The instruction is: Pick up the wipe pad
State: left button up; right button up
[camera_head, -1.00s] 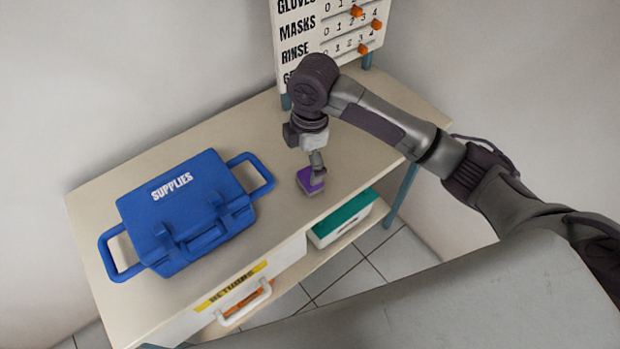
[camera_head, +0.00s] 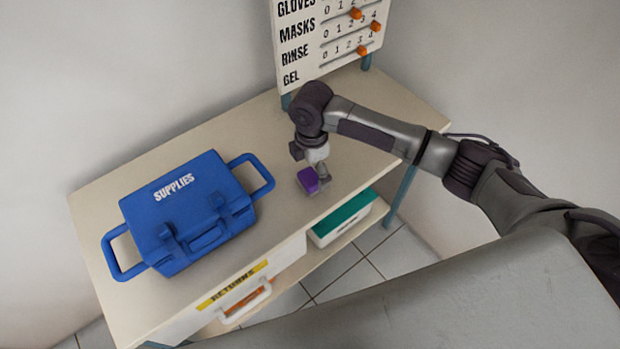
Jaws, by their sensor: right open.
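The wipe pad looks to be the small purple block (camera_head: 308,180), which sits near the front edge of the table (camera_head: 262,135), right of the blue case. My right gripper (camera_head: 322,174) points down at the block, close to its right and back side. It is open, and its fingers are small and partly merged with the block in this view. I cannot tell whether a finger touches the block. My left gripper is not in view.
A blue case marked SUPPLIES (camera_head: 185,215) stands on the table's left. A counter board (camera_head: 300,55) stands at the back. A green-lidded white box (camera_head: 342,218) sits on the lower shelf. A RETURNS drawer (camera_head: 235,297) is in front. The table's middle is clear.

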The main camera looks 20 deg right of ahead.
aim_at(310, 176)
notch_tip(310, 176, down, 3)
jog(key=shift+w+a+f, duration=0.1)
jog(key=shift+a+f, duration=0.05)
jog(key=shift+f, duration=0.05)
jog(key=shift+c, duration=0.2)
jog(key=c, duration=1.1)
jog(key=shift+r, duration=0.2)
jog(key=shift+r, duration=0.3)
jog(key=r, duration=0.2)
jog(key=d+r, duration=0.1)
jog(key=shift+s+r+b, duration=0.3)
jog(key=shift+s, duration=0.1)
jog(key=s+d+r+b, duration=0.1)
jog(key=s+d+r, duration=0.5)
jog(key=s+d, duration=0.1)
jog(key=shift+s+r, duration=0.25)
jog(key=shift+s, duration=0.1)
